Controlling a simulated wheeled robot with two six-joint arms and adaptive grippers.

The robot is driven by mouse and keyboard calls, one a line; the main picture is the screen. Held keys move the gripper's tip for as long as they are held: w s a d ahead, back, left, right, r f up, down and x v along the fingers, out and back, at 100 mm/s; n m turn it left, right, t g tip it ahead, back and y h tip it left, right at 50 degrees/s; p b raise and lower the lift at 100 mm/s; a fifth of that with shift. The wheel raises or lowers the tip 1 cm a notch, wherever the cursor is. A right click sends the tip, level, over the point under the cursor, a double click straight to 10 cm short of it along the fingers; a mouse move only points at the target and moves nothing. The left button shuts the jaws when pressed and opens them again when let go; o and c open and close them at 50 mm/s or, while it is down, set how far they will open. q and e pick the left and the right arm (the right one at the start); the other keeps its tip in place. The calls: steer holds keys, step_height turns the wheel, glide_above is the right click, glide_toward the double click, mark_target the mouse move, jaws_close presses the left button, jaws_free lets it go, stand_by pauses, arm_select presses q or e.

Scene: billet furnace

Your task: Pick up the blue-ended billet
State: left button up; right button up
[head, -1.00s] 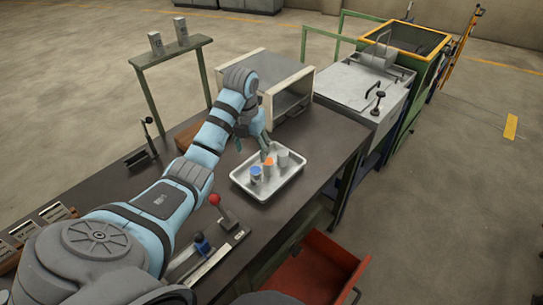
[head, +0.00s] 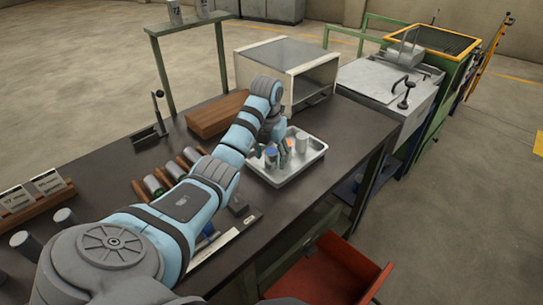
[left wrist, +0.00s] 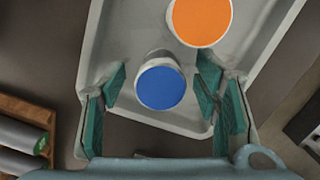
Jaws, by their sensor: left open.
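The blue-ended billet (head: 271,151) stands in the metal tray (head: 308,164), partly hidden by my left gripper in the head view. In the left wrist view its round blue end (left wrist: 161,88) faces the camera, between the two fingers. My left gripper (head: 264,153) is open, with its teal-padded fingers (left wrist: 163,80) on either side of the billet and a gap visible on each side. An orange-ended billet (left wrist: 200,20) stands close by in the tray, and it also shows in the head view (head: 286,147). My right gripper is not in view.
A rack with several billets (head: 167,178) lies left of my arm. A box-shaped oven (head: 290,62) stands behind the tray. A red open drawer (head: 325,272) is below the bench's front edge.

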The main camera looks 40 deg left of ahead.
arm_select(q)
steer(key=shift+w, duration=0.1)
jaws_close()
stand_by(0.4)
